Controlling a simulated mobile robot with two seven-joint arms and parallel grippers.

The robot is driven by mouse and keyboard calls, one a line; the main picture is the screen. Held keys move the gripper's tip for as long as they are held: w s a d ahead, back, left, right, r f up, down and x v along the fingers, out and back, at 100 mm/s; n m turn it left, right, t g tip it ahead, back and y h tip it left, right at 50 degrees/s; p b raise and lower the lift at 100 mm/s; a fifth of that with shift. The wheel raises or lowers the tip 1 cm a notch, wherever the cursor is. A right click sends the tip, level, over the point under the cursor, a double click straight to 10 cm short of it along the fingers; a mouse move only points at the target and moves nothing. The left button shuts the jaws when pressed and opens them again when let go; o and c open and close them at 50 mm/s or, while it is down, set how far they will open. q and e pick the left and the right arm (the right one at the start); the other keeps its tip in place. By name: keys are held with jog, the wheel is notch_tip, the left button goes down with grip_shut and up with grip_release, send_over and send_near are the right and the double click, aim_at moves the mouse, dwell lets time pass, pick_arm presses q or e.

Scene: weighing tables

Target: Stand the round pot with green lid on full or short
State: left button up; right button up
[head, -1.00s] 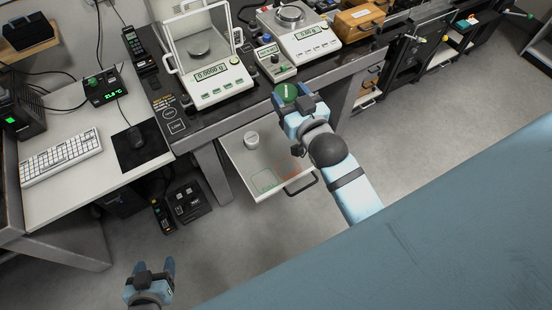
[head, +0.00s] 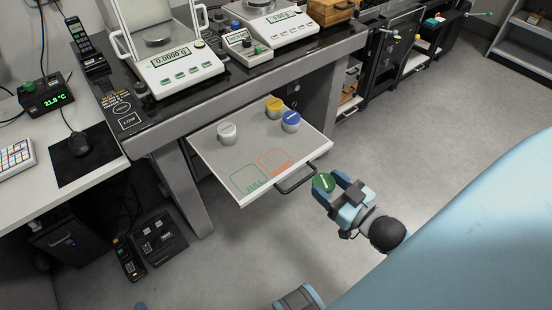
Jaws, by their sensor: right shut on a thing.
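My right gripper (head: 332,186) is shut on the round pot with the green lid (head: 323,182). It holds the pot off the right front edge of the pulled-out white shelf (head: 207,153), beside the black handle. A green outline (head: 249,179), which seems to read FULL, is marked at the shelf's front corner. A red-orange outline (head: 276,161) lies to its right; its word is not legible. Both outlines are bare. Only a blue tip of my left gripper (head: 141,306) shows at the bottom edge, so its opening is hidden.
On the shelf stand a white-lidded pot (head: 228,132), a yellow-lidded pot (head: 274,107) and a blue-lidded pot (head: 291,121). The black handle (head: 297,178) sticks out in front. Above are a balance (head: 176,67) and a second scale (head: 275,22). Floor right of the shelf is clear.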

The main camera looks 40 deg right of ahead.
jog(key=shift+s+d+f+b, duration=0.15)
jog(key=shift+s+f+b, duration=0.15)
jog(key=shift+f, duration=0.3)
jog(key=shift+s+d+f+b, duration=0.15)
jog(key=shift+f+b, duration=0.1)
jog(key=shift+f, duration=0.3)
jog(key=b, duration=0.2)
send_over(280, 165)
jog(key=s, duration=0.3)
jog(key=shift+d, duration=0.2)
jog(key=w+b, duration=0.1)
jog(key=w, duration=0.1)
jog(key=shift+w+a, duration=0.15)
jog(key=shift+w, duration=0.15)
jog(key=shift+w+f+b, duration=0.25)
jog(key=shift+f+b, duration=0.05)
jog(key=shift+f, duration=0.05)
jog(key=shift+r, duration=0.1)
jog(key=o, duration=1.4)
pick_arm(q)
jog(key=w+d+r+t+h, duration=0.2)
jog(key=d+r+t, duration=0.1)
jog(key=r, duration=0.2)
jog(key=shift+d+r, duration=0.1)
